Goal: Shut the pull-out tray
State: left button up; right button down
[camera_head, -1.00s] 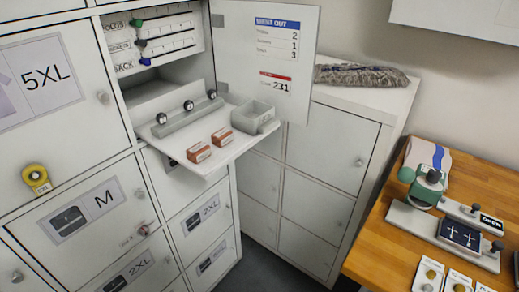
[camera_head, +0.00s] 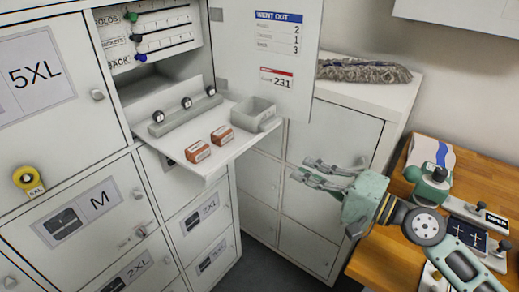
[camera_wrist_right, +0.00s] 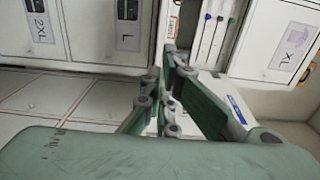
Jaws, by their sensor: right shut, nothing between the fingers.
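The white pull-out tray (camera_head: 222,154) sticks out of an open locker compartment at upper left in the head view. On it are two orange-brown boxes (camera_head: 197,151), a grey open bin (camera_head: 254,114) and a grey bar with several dark round knobs (camera_head: 184,118). My right gripper (camera_head: 308,172) is in front of the white cabinet, to the right of the tray and apart from it. Its fingers are shut and empty. In the right wrist view the green gripper (camera_wrist_right: 165,92) points towards the lockers. My left gripper is not in view.
The open compartment door (camera_head: 268,60) with a printed notice stands to the right of the compartment. A wooden bench (camera_head: 460,165) with a green-handled device (camera_head: 430,185) is at right. A grey textile (camera_head: 363,71) lies on the low cabinet.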

aim_at(250, 146)
jog(key=p+x, duration=0.5)
jog(key=x, duration=0.7)
jog(key=shift+a+r, duration=0.1)
jog(key=shift+a, duration=0.1)
jog(key=shift+w+a, duration=0.35)
jog(key=shift+a, duration=0.1)
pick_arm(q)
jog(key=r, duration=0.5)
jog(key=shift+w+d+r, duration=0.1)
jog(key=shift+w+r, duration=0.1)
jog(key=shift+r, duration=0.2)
